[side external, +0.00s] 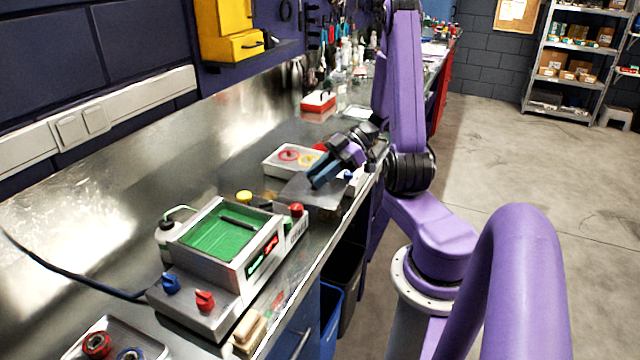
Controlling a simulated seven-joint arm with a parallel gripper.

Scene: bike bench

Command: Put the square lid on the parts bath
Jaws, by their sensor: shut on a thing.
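The parts bath (258,262) is a pale metal box at the left front of the bench, with a green inside, lit red and green displays and an uncovered top. A short dark bar (238,223) lies across the green area. My gripper (318,181) is behind and to the right of the bath, over the bench. It is shut on a flat grey plate, which looks like the square lid (300,191). The fingers hide part of the plate, and I cannot tell how far it is above the bench.
A white tray (270,165) with red and yellow rings stands just behind the plate. A yellow-capped item (244,197) and a red-topped one (296,210) are near the bath. A blue knob (171,284) and a red knob (205,300) stick up at its front.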

